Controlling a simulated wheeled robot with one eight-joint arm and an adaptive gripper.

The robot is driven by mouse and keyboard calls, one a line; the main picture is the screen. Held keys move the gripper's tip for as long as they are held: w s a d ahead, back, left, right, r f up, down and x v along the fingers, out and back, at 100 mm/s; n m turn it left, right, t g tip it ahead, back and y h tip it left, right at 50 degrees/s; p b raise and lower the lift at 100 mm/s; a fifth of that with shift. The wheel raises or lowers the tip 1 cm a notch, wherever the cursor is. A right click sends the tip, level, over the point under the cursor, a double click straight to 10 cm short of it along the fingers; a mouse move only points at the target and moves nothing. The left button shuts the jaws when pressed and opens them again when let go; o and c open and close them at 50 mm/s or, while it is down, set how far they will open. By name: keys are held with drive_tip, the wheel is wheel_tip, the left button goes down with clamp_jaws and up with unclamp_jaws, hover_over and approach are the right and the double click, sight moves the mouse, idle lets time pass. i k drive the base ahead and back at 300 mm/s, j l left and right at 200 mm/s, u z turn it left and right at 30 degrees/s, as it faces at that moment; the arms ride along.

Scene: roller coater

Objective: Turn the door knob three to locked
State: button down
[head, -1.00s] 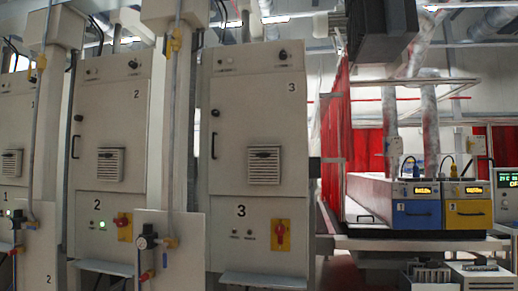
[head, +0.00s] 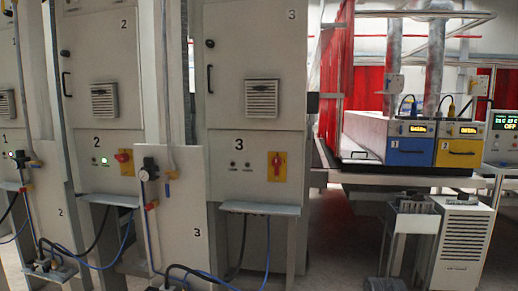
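Cabinet three (head: 250,125), a tall pale metal cabinet marked 3, stands in the middle of the head view. A small black door knob (head: 210,43) sits near the upper left edge of its door. A black vertical door handle (head: 210,79) is just below the knob. The knob is too small to tell which way it is turned. My gripper is not in view.
A red switch on a yellow plate (head: 276,166) sits low on cabinet three, above a ledge (head: 258,208). A low panel with a gauge (head: 165,225) stands in front, at left. Hoses lie on the floor at left. Blue and yellow units (head: 412,150) stand at right.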

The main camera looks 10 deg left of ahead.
sight(210, 44)
drive_tip(key=i+l, duration=0.1)
drive_tip(key=i, duration=0.3)
drive_tip(key=i+l, duration=0.1)
drive_tip(key=i, duration=0.25)
drive_tip(key=i+u, duration=0.2)
drive_tip(key=u, duration=0.2)
drive_tip(key=i+l+u, duration=0.15)
drive_tip(key=u, duration=0.25)
drive_tip(key=i+l+u, duration=0.15)
drive_tip(key=u, duration=0.25)
